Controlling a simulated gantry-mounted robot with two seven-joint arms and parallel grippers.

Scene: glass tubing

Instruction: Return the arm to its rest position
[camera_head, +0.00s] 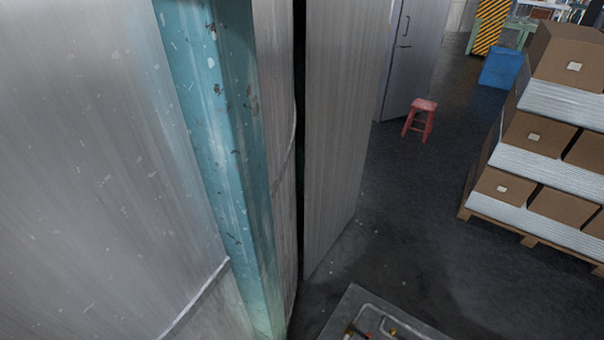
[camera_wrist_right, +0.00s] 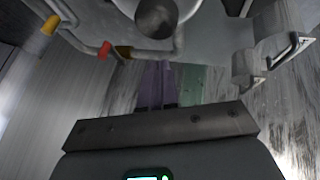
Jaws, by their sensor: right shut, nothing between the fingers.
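My right gripper (camera_wrist_right: 179,80) shows in the right wrist view beyond its dark metal bar, with a purple and a green finger side by side. It is shut and empty. A pale bent pipe (camera_wrist_right: 130,50) with red and yellow parts runs across the top of that view, close to the fingers; I cannot tell whether they touch. Neither arm shows in the head view, and my left gripper is not in view.
In the head view, a teal post (camera_head: 215,150) and grey metal panels (camera_head: 340,120) fill the left. A panel with pipes (camera_head: 375,318) is at the bottom edge. Boxes on a pallet (camera_head: 530,240) stand right, a red stool (camera_head: 420,118) behind. Dark floor between is clear.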

